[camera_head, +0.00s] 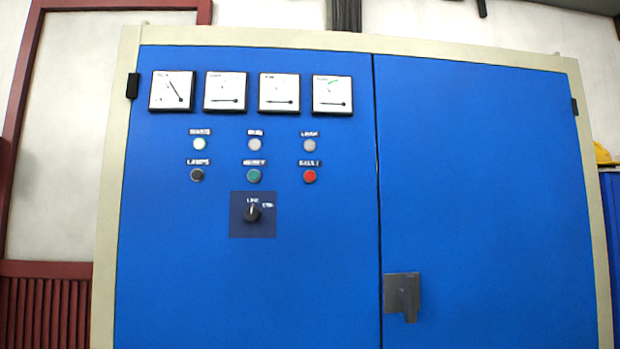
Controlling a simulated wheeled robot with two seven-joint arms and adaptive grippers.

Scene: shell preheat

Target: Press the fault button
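The fault button (309,176) is a round red button on the left door of a blue cabinet (480,200), under a small label that appears to read "FAULT". It is the rightmost of the lower row of round controls. Nothing covers it. Neither of my grippers shows in the head view.
A green button (254,176) and a dark button (197,175) sit left of the red one. A rotary switch (252,213) is below, and gauges (279,93) line the top. A grey handle (402,295) sticks out at the door seam.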

